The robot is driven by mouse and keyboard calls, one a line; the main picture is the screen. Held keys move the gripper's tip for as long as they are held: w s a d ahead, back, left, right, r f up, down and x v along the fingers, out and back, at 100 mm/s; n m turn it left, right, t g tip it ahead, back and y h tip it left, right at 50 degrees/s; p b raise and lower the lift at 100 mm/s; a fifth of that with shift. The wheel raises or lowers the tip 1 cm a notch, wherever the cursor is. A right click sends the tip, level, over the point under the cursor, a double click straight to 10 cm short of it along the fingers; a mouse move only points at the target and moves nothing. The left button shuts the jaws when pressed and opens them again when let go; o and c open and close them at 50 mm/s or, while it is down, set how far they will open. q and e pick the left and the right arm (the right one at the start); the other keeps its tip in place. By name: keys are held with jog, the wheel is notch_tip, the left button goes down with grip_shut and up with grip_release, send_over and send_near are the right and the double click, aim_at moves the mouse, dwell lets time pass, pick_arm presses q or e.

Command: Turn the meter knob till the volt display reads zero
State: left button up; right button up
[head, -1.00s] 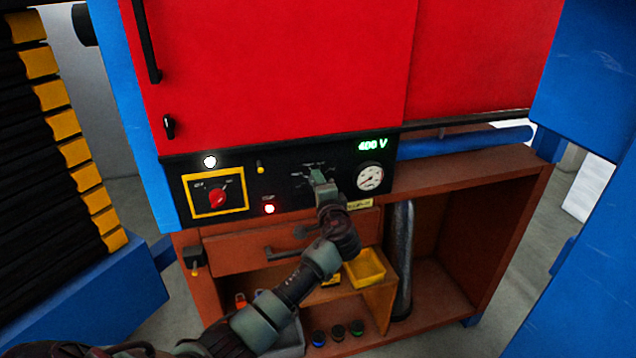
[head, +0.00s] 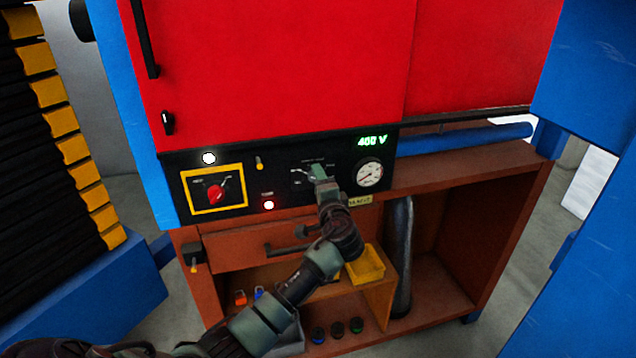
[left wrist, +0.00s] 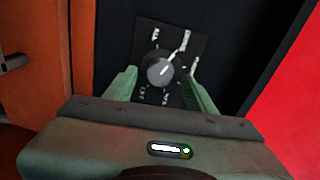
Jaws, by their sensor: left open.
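The meter knob (left wrist: 160,70) is a round dark knob with a light mark on its face, on a dark square plate with white markings. In the left wrist view it sits between the two fingers of my left gripper (left wrist: 159,78), which is open. I cannot tell whether the fingers touch it. In the head view my left gripper (head: 318,172) is at the panel and hides the knob. The green volt display (head: 372,141) is lit and seems to read about 400 V; its digits are slightly blurred. My right gripper is not in view.
A round dial gauge (head: 369,174) is right of my gripper. A red rotary switch (head: 216,194) in a yellow frame is at the panel's left. Below are a drawer handle (head: 284,250) and a yellow bin (head: 366,266).

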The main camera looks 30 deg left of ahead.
pick_arm(q)
jog(key=b+v, duration=0.2)
jog(key=v, duration=0.4)
jog(key=shift+s+d, duration=0.2)
jog(key=shift+f, duration=0.1)
